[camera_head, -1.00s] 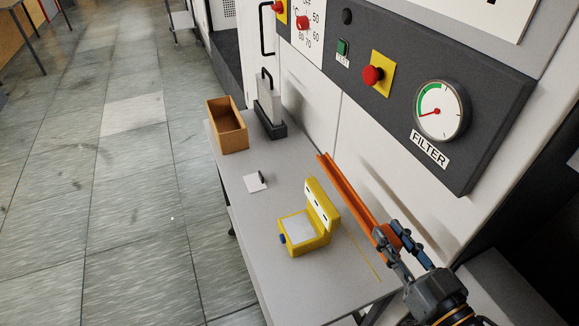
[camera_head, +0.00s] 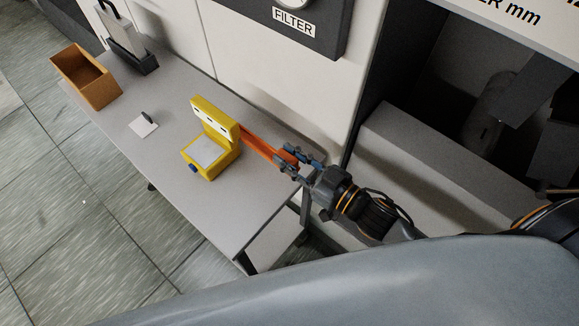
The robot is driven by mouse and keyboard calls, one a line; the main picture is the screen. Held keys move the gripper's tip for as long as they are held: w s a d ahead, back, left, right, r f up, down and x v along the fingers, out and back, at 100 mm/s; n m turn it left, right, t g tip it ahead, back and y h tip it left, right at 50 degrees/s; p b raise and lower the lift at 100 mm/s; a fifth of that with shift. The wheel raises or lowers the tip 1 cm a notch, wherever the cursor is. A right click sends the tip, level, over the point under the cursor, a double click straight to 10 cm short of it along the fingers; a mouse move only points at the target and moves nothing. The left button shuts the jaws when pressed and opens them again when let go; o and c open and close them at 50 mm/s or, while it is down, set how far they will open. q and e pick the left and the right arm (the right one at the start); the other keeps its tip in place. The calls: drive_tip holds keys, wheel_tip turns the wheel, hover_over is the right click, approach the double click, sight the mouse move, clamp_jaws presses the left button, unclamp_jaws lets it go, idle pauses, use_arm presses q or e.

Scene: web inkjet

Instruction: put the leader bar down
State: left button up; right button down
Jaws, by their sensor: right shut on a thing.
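The leader bar appears to be the long orange bar (camera_head: 262,148). It lies behind the yellow device (camera_head: 212,160), which hides its far end. My right gripper (camera_head: 294,164) is shut on its near end, over the right part of the grey table (camera_head: 225,212). I cannot tell whether the bar touches the tabletop or hangs just above it. My left gripper is not in view.
A brown open box (camera_head: 93,84) and a dark stand with a grey plate (camera_head: 127,42) are at the table's far left. A small white pad (camera_head: 143,125) lies left of the yellow device. The table's front strip is clear. A machine panel (camera_head: 270,85) rises behind.

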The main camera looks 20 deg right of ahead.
wheel_tip(320, 180, down, 3)
drive_tip(key=shift+f, duration=0.2)
drive_tip(key=shift+f+b, duration=0.3)
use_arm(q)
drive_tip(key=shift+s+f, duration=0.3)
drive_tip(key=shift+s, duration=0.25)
use_arm(e)
drive_tip(key=shift+f, duration=0.1)
drive_tip(key=shift+f, duration=0.2)
drive_tip(key=c, duration=1.1)
unclamp_jaws()
drive_tip(key=shift+c, duration=0.2)
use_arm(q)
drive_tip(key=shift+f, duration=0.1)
use_arm(e)
drive_tip(key=shift+r, duration=0.1)
